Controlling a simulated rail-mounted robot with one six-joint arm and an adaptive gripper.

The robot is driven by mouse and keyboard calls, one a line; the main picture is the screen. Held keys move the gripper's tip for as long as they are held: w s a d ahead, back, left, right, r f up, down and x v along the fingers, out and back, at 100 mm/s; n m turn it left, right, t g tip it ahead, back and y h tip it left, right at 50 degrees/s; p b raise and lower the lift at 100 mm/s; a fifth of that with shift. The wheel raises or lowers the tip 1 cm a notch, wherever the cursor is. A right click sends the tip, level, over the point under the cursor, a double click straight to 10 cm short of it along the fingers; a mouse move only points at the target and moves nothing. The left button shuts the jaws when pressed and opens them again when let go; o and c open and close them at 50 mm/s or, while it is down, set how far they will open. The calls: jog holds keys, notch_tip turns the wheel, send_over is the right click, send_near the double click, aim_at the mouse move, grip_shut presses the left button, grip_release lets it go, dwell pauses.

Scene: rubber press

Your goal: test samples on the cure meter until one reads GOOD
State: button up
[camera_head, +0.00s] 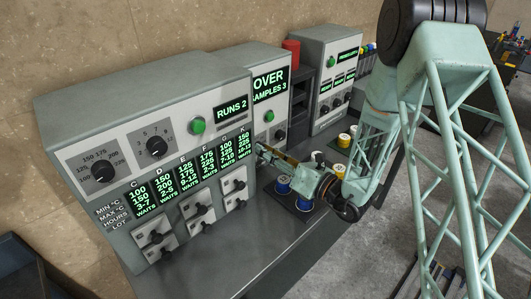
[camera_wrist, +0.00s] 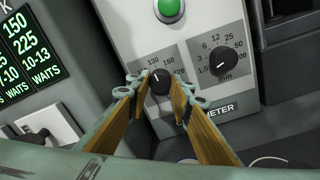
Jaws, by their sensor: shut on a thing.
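The cure meter (camera_head: 264,62) is the grey box in the middle of the row. The visible part of its screen (camera_head: 270,84) reads OVER and SAMPLES 3. In the wrist view its panel has a green button (camera_wrist: 169,9), a left dial knob (camera_wrist: 159,82) with 130, 150 and 170 marks, and a right minutes knob (camera_wrist: 220,65). My gripper (camera_wrist: 160,84) is shut on the left knob, its pads at either side. The head view shows my gripper (camera_head: 262,150) at the meter's lower front. Sample pots, blue (camera_head: 283,186) and yellow (camera_head: 343,140), stand on the bench.
The left machine (camera_head: 140,100) reads RUNS 2 and has lit columns, two dials and several switches. Another machine (camera_head: 326,50) stands to the right, with a red cylinder (camera_head: 291,50) between. The bench front at left (camera_head: 225,255) is clear.

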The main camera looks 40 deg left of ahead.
jog(key=shift+n+h+b, duration=0.3)
jog(key=shift+n+b, duration=3.4)
jog(key=shift+n, duration=0.1)
jog(key=o, duration=0.8)
jog(key=shift+o, duration=0.2)
jog(key=shift+d, duration=0.2)
jog(key=s+d, duration=0.1)
jog(key=d, duration=1)
jog(key=shift+s+d+r, duration=0.25)
jog(key=shift+s+r, duration=0.05)
jog(key=shift+r, duration=0.05)
